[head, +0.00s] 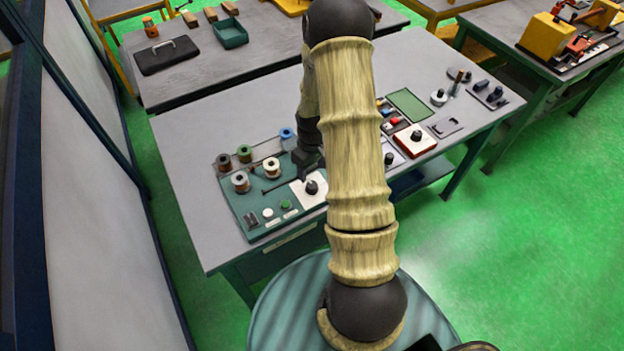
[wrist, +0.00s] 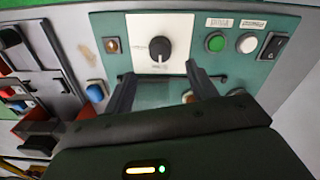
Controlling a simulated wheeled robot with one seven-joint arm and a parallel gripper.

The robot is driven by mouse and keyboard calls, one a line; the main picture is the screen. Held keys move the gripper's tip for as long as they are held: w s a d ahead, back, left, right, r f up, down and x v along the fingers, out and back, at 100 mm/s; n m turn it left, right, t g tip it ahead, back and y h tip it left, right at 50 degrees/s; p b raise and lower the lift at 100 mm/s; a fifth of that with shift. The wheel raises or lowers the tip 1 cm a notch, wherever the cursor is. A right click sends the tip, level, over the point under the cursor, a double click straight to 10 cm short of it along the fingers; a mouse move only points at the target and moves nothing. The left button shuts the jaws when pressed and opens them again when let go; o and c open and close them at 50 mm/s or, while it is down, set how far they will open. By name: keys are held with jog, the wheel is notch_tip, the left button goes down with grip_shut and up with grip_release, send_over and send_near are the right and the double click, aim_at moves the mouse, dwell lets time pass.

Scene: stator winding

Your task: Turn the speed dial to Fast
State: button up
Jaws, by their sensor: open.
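The speed dial (wrist: 159,48) is a round black knob on a white plate (wrist: 178,33) on the green panel. In the head view the dial (head: 312,187) sits on its white plate near the front right of the panel. My gripper (wrist: 158,84) is open in the wrist view, its two dark fingers apart with the dial just beyond and between them. The fingers do not appear to touch the dial. In the head view my gripper (head: 306,160) is above and behind the dial, partly hidden by my arm. The dial's markings are too small to read.
The green panel (head: 240,205) also carries several wire spools, including a copper one (head: 240,182). A green button (wrist: 216,43), a white button (wrist: 247,43) and a black rocker switch (wrist: 272,46) are beside the dial. A red-edged box (head: 415,140) stands right of my arm.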

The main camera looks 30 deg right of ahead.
aim_at(312, 184)
jog(key=shift+f+p, duration=0.9)
jog(key=shift+f, duration=2.65)
jog(key=c, duration=1)
